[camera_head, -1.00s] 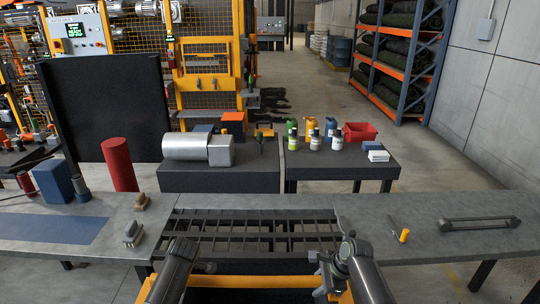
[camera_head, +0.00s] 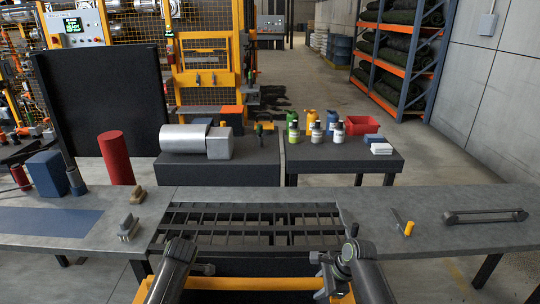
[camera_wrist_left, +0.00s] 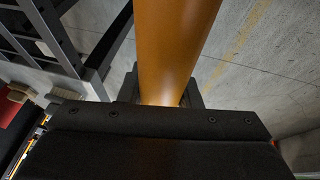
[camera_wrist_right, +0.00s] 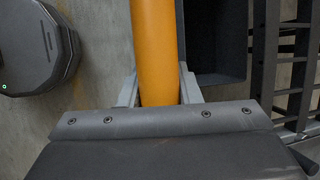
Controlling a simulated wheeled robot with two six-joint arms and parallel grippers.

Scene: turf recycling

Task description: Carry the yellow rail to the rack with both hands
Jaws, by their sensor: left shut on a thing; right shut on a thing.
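The yellow rail (camera_head: 262,283) lies crosswise low in the head view, below the bench front. It is a thick round tube in the left wrist view (camera_wrist_left: 176,45) and the right wrist view (camera_wrist_right: 154,45). My left gripper (camera_head: 202,268) and right gripper (camera_head: 322,268) are shut on it, well apart. The dark barred rack (camera_head: 250,229) fills the gap between the two bench tops, just beyond the rail. Its bars also show in the right wrist view (camera_wrist_right: 290,90). The rail is apart from the rack's top in the head view. My arms hide parts of the rail.
The left bench top (camera_head: 40,244) carries a brush (camera_head: 128,229) near the rack. The right bench top (camera_head: 460,236) carries a yellow-handled tool (camera_head: 408,229) and a grey bar (camera_head: 486,216). A dark table (camera_head: 220,172) with a metal cylinder stands behind.

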